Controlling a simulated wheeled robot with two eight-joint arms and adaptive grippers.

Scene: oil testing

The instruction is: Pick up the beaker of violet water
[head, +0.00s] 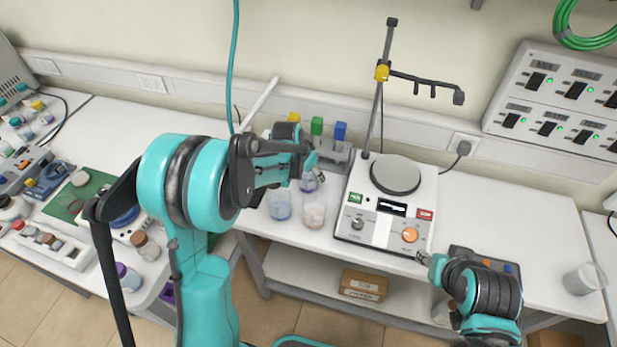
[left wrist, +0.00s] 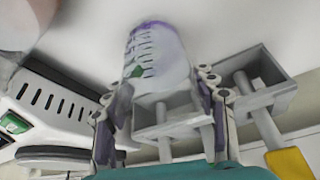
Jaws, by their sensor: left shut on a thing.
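The beaker of violet water (head: 308,184) stands upright at the back of the bench's beaker group, partly hidden by my left gripper (head: 306,163). In the left wrist view the clear beaker (left wrist: 158,62), with dark graduation marks and a violet band, lies between the two fingers of my left gripper (left wrist: 160,125). The left gripper is shut on it. I cannot tell whether the beaker touches the bench. My right gripper (head: 424,260) is low by the front edge of the hotplate stirrer, away from the beaker; its finger opening is too small to judge.
A blue-tinted beaker (head: 279,205) and a pale pink one (head: 314,214) stand close in front. The hotplate stirrer (head: 357,237) with its tall stand is to the right. A grey rack (head: 338,158) with coloured caps is behind. An empty-looking beaker (head: 579,280) stands far right.

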